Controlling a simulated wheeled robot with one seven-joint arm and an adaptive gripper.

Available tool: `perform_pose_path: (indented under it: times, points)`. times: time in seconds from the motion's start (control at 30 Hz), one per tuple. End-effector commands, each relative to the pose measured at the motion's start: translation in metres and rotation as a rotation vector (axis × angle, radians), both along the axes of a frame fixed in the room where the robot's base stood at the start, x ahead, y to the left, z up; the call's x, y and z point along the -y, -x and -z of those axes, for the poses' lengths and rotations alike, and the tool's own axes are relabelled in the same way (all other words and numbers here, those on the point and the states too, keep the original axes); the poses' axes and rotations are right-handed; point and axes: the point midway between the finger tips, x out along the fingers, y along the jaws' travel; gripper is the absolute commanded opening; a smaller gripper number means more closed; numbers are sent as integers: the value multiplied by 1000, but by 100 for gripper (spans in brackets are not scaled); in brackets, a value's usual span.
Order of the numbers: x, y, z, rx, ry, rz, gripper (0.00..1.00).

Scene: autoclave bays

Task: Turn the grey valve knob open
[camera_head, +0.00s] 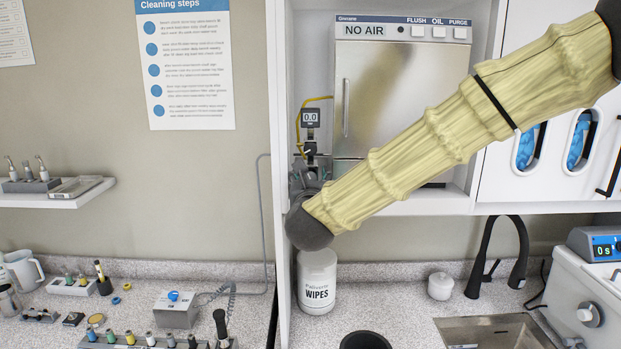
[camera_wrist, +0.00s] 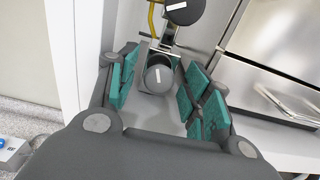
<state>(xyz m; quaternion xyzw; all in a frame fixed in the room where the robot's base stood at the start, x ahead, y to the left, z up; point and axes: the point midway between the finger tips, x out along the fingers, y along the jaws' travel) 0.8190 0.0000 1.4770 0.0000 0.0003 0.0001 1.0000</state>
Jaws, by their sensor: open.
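The grey valve knob (camera_wrist: 159,76) shows in the wrist view as a round grey face with a short white mark, slanting slightly. My gripper (camera_wrist: 161,72) is open, its teal-padded fingers left and right of the knob in the picture. A visible gap lies on each side, and I see no pad touching the knob. A dark knob (camera_wrist: 184,11) with a white bar sits just above it. In the head view my arm and wrist cover most of the valve area, so the grey knob cannot be made out there.
A gauge reading 0.0 (camera_head: 310,118) with a yellow hose is above the valve. A steel-fronted unit (camera_head: 398,95) showing NO AIR stands close right. The white cabinet side (camera_head: 283,140) is close left. A wipes tub (camera_head: 317,283) stands below on the counter.

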Motion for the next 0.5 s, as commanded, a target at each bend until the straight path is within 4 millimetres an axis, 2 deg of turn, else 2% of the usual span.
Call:
perform_pose_path:
  times: [0.07,0.1,0.33,0.5]
  points:
    - [0,0,0,0,0,0,50]
    - [0,0,0,0,0,0,46]
    - [0,0,0,0,0,0,4]
    - [0,0,1,0,3,1,4]
